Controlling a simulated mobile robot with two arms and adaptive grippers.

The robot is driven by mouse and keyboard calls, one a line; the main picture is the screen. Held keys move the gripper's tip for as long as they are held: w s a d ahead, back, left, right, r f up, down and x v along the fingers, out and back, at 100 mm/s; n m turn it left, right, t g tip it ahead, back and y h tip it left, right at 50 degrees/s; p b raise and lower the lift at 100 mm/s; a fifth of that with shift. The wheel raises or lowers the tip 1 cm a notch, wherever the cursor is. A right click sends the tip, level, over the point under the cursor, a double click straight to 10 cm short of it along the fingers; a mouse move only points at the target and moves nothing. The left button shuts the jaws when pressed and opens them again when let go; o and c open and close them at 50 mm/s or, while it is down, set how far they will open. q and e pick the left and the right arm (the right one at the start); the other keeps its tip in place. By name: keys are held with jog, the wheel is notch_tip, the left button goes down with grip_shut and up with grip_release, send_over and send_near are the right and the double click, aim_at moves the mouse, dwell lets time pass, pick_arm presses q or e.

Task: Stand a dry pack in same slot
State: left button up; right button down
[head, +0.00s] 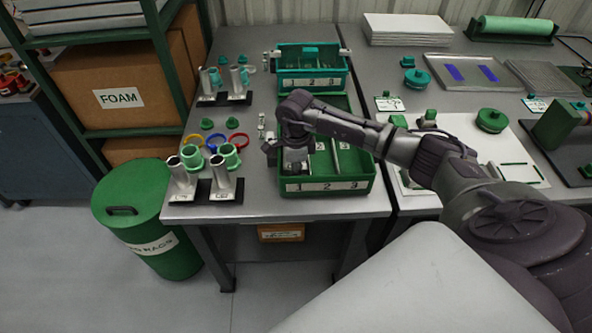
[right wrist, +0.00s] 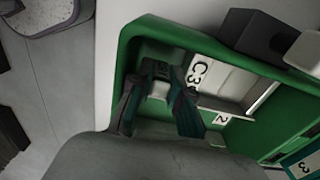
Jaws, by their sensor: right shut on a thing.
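The green tray (head: 356,186) stands at the front of the left table, with front labels 1, 2 and 3 and dividers between slots. My right gripper (head: 296,161) reaches down into its left slot, behind label 1. In the right wrist view the gripper (right wrist: 160,92) is shut on a small whitish thing (right wrist: 159,89), apparently a dry pack, inside the green tray (right wrist: 128,62). The fingers and arm hide most of it, and I cannot tell if it touches the tray floor. A white card marked C3 (right wrist: 201,72) is beside the fingers. My left gripper is not in view.
A teal tray (head: 312,83), also numbered, stands behind the green tray. Metal cylinders on a black stand (head: 222,192) and coloured rings (head: 238,140) are to its left. A white board (head: 520,150) with green parts lies to its right.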

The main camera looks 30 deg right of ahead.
jog(key=shift+f, duration=0.1)
dwell(0.3)
jog(key=shift+f+b, duration=0.4)
jog(key=shift+b, duration=0.1)
jog(key=shift+f+b, duration=0.5)
jog(key=shift+f, duration=0.15)
dwell(0.5)
jog(key=c, duration=1)
grip_release()
jog(key=shift+f, duration=0.1)
jog(key=shift+c, duration=0.4)
